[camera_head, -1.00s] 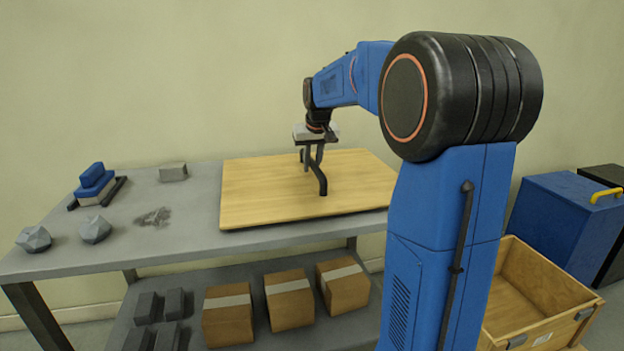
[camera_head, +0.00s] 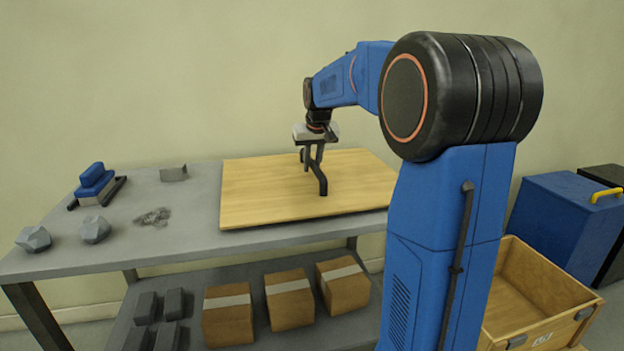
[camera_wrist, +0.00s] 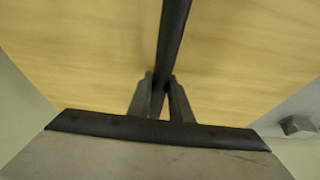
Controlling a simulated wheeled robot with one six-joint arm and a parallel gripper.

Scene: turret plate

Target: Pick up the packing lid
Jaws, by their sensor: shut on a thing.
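The packing lid (camera_head: 265,190) is a flat, pale wooden panel lying on the right part of the grey table, with a dark bar handle (camera_head: 322,181) on top. It fills most of the wrist view (camera_wrist: 90,60), where the handle (camera_wrist: 173,35) runs up from between the fingers. My gripper (camera_head: 312,165) is above the lid, pointing down. In the wrist view its two fingers (camera_wrist: 162,85) are closed on the handle, one on each side. Whether the lid's underside touches the table all round I cannot tell.
On the table (camera_head: 185,235) are a blue-topped block (camera_head: 95,180), two grey faceted lumps (camera_head: 95,229), a grey block (camera_head: 173,173) and a dark smudge-like patch (camera_head: 153,217). Cardboard boxes (camera_head: 289,300) sit on the shelf below. An open wooden crate (camera_head: 545,290) and a blue cabinet (camera_head: 565,225) stand right.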

